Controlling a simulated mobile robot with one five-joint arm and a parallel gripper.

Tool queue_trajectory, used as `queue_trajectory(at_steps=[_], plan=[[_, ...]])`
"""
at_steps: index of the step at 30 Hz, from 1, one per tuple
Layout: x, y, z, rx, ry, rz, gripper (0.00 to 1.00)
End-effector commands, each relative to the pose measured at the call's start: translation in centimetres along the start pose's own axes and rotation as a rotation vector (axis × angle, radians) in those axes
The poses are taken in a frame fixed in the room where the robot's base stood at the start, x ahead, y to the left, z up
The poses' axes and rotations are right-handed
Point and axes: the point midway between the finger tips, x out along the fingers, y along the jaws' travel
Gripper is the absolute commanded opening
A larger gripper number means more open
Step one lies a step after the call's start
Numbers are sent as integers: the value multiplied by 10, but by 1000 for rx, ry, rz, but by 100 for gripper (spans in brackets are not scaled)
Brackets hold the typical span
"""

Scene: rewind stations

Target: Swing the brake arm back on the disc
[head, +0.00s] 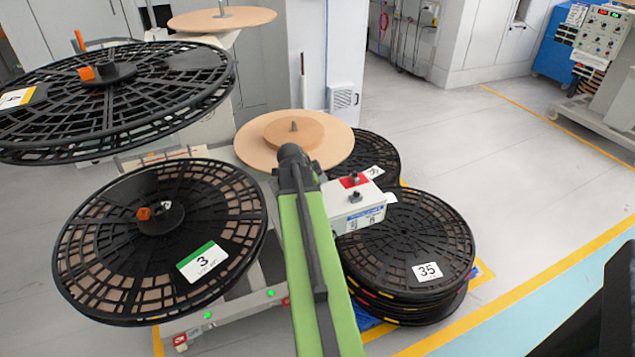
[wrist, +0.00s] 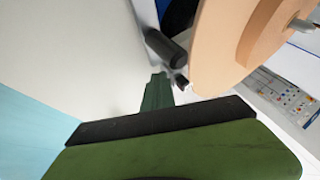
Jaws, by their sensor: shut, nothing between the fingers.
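The tan disc (head: 325,158) lies flat on the near stand, with a smaller tan hub and a grey spindle on top. Its edge shows large in the wrist view (wrist: 215,65). A black cylinder (wrist: 166,48), which looks like the brake arm's end, sits beside the disc's rim; I cannot tell whether they touch. My gripper (wrist: 158,80) is shut and empty, its dark green tip just below the cylinder, close to it. In the head view my green arm reaches up to the disc's near edge and hides part of it. The rest of the brake arm is hidden.
Black slotted reels stand left of my arm, an upper one (head: 160,75) and a lower one marked 3 (head: 110,250). A white box (head: 358,212) with a knob is right of my arm, above stacked reels marked 35 (head: 400,245).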

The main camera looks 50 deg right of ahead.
Motion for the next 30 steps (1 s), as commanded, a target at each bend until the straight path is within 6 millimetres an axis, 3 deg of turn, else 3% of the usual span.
queue_trajectory(at_steps=[23, 30], plan=[[0, -4, 3, -2, -2, -2, 0], [-20, -5, 0, -3, -2, -3, 0]])
